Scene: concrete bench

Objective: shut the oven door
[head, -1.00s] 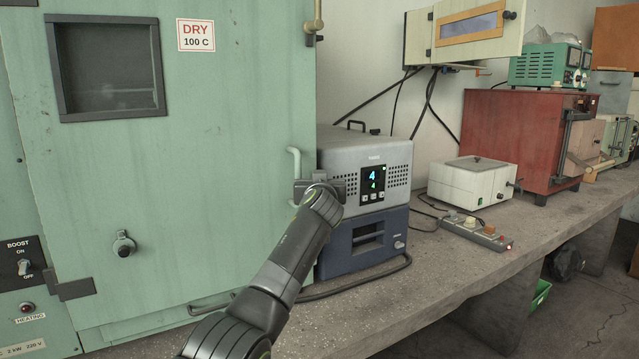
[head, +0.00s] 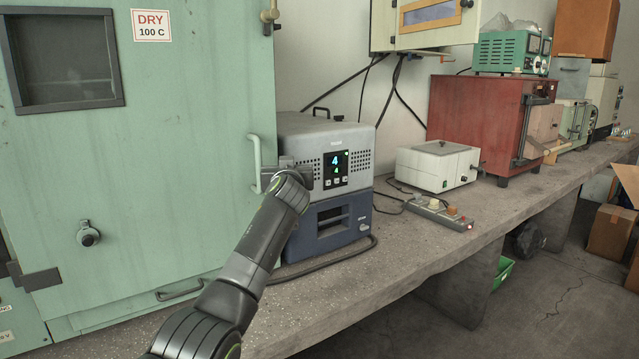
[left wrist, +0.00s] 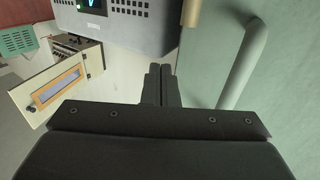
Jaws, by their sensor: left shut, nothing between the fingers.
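The oven is the large green cabinet at the left in the head view. Its door (head: 190,110) has a dark window, a "DRY 100 C" sign and a pale green handle (head: 257,165) near its right edge. The door looks shut or nearly so; I cannot tell whether a gap remains. My left gripper (head: 292,168) is just right of the handle, in front of the grey instrument. In the left wrist view its fingers (left wrist: 160,85) are together and empty, with the handle (left wrist: 243,62) apart from them on the right. My right gripper is not in view.
The grey instrument (head: 360,150) stands on a blue unit (head: 330,228) close to the door's right edge. A white box (head: 437,165), a power strip (head: 440,213) and a red oven (head: 475,120) stand farther along the bench (head: 400,255). The bench front is mostly clear.

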